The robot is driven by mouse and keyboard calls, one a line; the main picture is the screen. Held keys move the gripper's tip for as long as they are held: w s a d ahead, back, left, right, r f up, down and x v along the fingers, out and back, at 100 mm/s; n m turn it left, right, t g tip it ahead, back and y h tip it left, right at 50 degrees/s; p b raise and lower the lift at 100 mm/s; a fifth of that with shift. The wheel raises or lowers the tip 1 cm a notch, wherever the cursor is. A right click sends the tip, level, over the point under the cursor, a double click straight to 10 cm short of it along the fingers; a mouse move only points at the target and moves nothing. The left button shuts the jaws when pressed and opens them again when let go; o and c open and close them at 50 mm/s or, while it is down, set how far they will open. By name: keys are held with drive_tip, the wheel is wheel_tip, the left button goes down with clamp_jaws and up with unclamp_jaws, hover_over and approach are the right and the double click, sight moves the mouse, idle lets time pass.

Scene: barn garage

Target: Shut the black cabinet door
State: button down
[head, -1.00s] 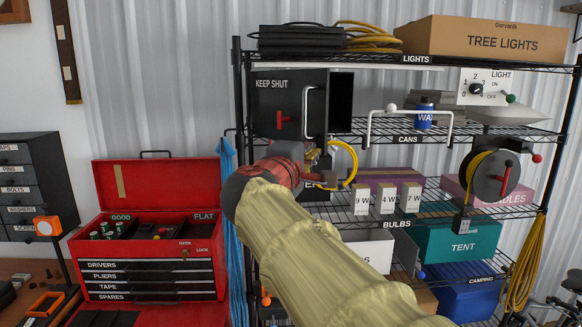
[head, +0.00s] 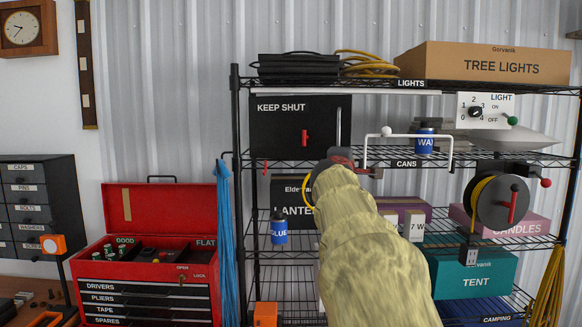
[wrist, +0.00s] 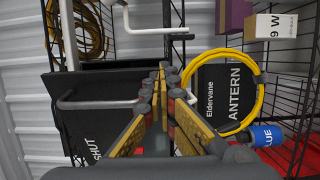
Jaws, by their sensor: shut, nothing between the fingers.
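The black cabinet (head: 275,135), marked KEEP SHUT, sits on the upper shelf at left. In the head view the door lies nearly flush across the front. My gripper (wrist: 164,70) is shut and empty. In the head view my gripper (head: 372,172) is just below and right of the door's lower right corner, partly hidden by my arm.
A white bar (head: 410,134) and blue can (head: 424,143) are right of the cabinet. A cable reel (head: 497,205) hangs farther right. The red toolbox (head: 160,208) is at left.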

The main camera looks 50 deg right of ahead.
drive_tip(key=x, duration=0.9)
drive_tip(key=shift+w, duration=0.15)
drive_tip(key=shift+a, duration=0.2)
